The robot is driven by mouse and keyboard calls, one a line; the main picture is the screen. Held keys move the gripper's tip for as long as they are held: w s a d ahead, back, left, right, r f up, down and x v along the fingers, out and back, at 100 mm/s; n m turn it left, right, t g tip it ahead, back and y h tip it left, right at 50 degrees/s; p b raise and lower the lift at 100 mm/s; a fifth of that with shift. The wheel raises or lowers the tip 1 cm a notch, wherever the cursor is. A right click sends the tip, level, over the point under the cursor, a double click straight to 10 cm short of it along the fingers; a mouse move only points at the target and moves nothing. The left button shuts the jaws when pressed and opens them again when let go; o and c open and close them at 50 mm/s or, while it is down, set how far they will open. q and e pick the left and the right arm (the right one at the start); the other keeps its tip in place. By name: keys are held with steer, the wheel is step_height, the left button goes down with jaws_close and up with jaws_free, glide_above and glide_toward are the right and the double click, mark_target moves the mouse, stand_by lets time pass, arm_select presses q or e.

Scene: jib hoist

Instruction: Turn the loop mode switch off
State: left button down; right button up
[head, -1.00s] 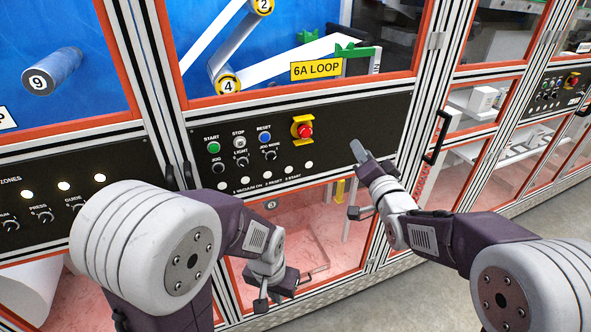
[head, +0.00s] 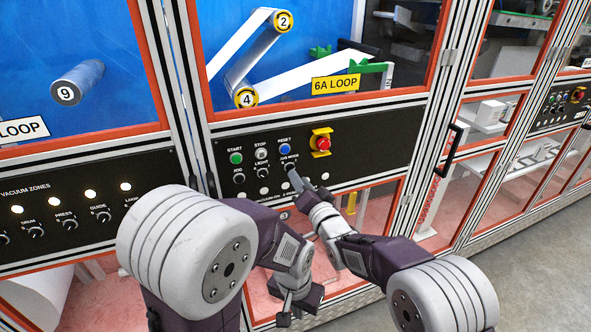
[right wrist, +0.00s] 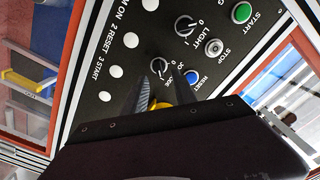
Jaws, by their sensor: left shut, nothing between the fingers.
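Under the yellow 6A LOOP sign (head: 335,84), a black control panel (head: 375,150) carries a black rotary knob labelled JOG MODE, the nearest match to the loop mode switch. My right gripper (head: 295,178) is at this knob and mostly hides it in the head view. In the right wrist view the two fingers (right wrist: 166,82) stand apart, with the knob (right wrist: 159,66) at their tips; whether they touch it and its exact setting cannot be told. My left gripper (head: 288,300) is shut and empty, low before the lower window.
Green START (head: 236,158), grey STOP (head: 261,154) and blue RESET (head: 285,149) buttons sit above the knobs. A red emergency stop (head: 322,143) is close to the right gripper. LIGHT (head: 262,173) and JOG (head: 239,179) knobs lie left. A door handle (head: 447,150) sticks out at right.

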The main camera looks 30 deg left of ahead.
steer(key=p+x, duration=0.1)
steer(key=x, duration=0.3)
steer(key=shift+d, duration=0.1)
jaws_close()
steer(key=shift+f, duration=0.1)
